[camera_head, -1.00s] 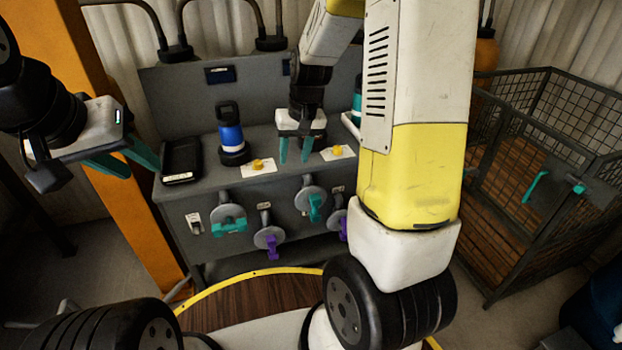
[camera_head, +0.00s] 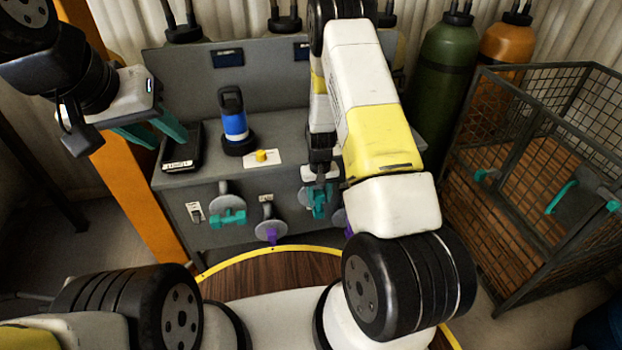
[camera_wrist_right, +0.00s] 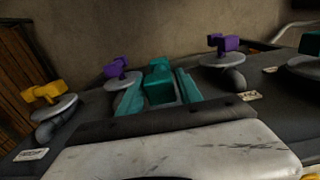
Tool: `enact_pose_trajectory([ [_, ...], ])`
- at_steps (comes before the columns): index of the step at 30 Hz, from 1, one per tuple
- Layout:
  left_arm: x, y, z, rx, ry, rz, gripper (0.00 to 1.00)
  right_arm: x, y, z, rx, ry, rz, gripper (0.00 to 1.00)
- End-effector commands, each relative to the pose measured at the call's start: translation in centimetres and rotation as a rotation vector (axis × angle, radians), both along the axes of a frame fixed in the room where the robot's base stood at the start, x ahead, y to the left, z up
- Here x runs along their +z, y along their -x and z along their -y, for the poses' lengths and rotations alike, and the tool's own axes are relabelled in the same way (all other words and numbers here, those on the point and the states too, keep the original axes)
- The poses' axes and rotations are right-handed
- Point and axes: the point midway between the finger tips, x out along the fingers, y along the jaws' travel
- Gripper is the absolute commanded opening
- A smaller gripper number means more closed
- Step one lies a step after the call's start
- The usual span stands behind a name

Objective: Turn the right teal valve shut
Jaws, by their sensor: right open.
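The right teal valve (camera_head: 322,208) is on the grey bench's front panel, partly hidden by my right gripper in the head view. In the right wrist view its teal handle (camera_wrist_right: 160,82) lies between the two teal fingers of my right gripper (camera_wrist_right: 160,96). That gripper, also seen in the head view (camera_head: 320,190), is open, and I cannot tell whether the fingers touch the handle. My left gripper (camera_head: 153,132) hangs open and empty above the bench's left end.
Another purple valve (camera_wrist_right: 117,70) and a yellow valve (camera_wrist_right: 42,94) show in the wrist view. A blue bottle (camera_head: 235,126) stands on the bench. A wire cage (camera_head: 505,150) stands right.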

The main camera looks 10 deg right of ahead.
Motion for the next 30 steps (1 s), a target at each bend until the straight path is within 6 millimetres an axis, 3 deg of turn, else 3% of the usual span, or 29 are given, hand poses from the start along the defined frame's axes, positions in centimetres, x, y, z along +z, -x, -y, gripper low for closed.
enact_pose_trajectory([
  [6, 0.0, 0.0, 0.0, 0.0, 0.0, 0.0, 0.36, -2.2, 0.0, 0.0, 0.0, -0.001, 0.0, 0.42],
  [15, 0.0, 0.0, 0.0, 0.0, 0.0, 0.0, 0.36, -2.4, 0.0, 0.0, 0.0, -0.001, 0.001, 0.42],
  [21, 0.0, 0.0, 0.0, 0.0, 0.0, 0.0, 0.36, -2.4, 0.0, 0.0, 0.001, -0.001, 0.0, 0.03],
  [30, 0.0, 0.0, 0.0, 0.0, 0.0, 0.0, 0.36, -2.4, 0.0, 0.1, -0.002, -0.022, -0.001, 0.0],
])
